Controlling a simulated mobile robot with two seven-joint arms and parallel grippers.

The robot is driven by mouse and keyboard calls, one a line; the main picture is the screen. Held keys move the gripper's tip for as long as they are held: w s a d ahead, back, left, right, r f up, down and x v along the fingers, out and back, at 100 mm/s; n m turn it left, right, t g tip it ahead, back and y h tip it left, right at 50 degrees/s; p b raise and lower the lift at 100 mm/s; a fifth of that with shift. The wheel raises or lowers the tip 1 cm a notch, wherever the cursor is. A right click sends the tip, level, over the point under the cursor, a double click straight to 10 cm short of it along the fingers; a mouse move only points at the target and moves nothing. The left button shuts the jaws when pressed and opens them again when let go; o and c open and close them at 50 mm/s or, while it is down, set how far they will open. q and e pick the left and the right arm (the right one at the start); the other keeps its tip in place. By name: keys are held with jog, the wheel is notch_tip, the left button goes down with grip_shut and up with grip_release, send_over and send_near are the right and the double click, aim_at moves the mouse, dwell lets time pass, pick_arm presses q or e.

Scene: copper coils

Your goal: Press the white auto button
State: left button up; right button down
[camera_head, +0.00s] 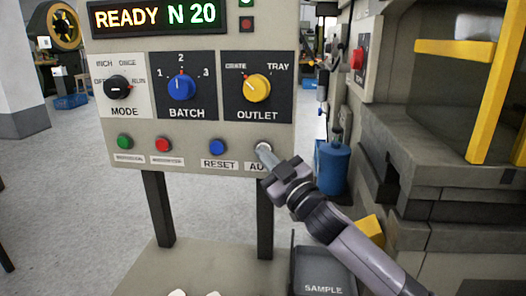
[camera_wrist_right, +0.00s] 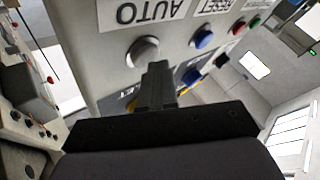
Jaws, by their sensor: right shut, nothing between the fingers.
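The white AUTO button (camera_head: 264,145) is at the lower right of the beige control panel (camera_head: 190,140), above its partly covered AUTO label. My right gripper (camera_head: 265,153) is shut and empty, with its fingertips pointing at the button's lower edge. In the right wrist view the white button (camera_wrist_right: 142,50) shows just beyond and left of the shut fingertips (camera_wrist_right: 158,68). I cannot tell whether they touch it.
The blue RESET button (camera_head: 217,147) is left of AUTO; red (camera_head: 162,145) and green (camera_head: 124,142) buttons are farther left. MODE, BATCH and OUTLET knobs sit above. The display reads READY N 20. A dark SAMPLE tray (camera_head: 324,272) is below; a grey machine (camera_head: 430,150) stands right.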

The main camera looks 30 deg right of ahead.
jog(key=shift+s+a, duration=0.45)
jog(key=shift+s, duration=0.2)
jog(key=shift+s+a+p, duration=0.25)
jog(key=shift+s+a, duration=0.55)
jog(key=shift+s, duration=0.2)
jog(key=shift+s+a+p, duration=0.2)
jog(key=shift+s+a, duration=0.55)
jog(key=shift+s, duration=0.25)
jog(key=shift+s+f, duration=0.1)
